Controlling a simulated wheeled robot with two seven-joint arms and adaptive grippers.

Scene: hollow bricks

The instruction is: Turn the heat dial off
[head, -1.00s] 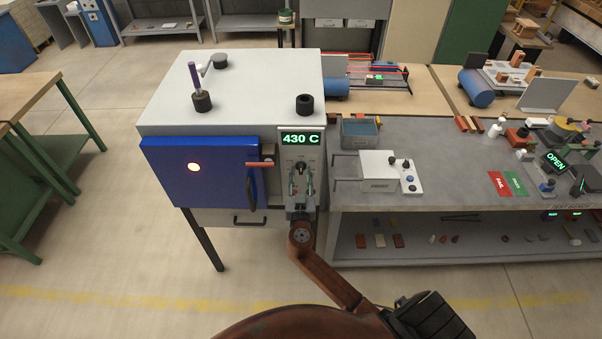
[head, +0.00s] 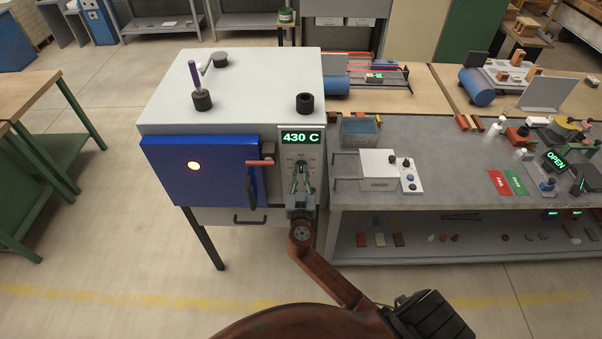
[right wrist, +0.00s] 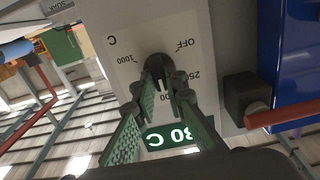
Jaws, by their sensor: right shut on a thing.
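The heat dial (right wrist: 157,66) is a dark round knob on the light control panel (head: 288,152) of the kiln. My right gripper (head: 300,171) reaches it from the front and is shut on it; in the right wrist view the fingertips (right wrist: 167,82) meet at the dial. Printed marks OFF, 250 and 1000 surround the dial, partly covered by the fingers. The dial's pointer is hidden. The green display (head: 300,138) above reads 430 C. My left gripper is not in view.
The kiln's blue door (head: 205,185), with a lit round window and a red-tipped handle (head: 260,162), is just left of the panel. A grey workbench (head: 450,190) with several items stands right. Floor is clear in front of the kiln.

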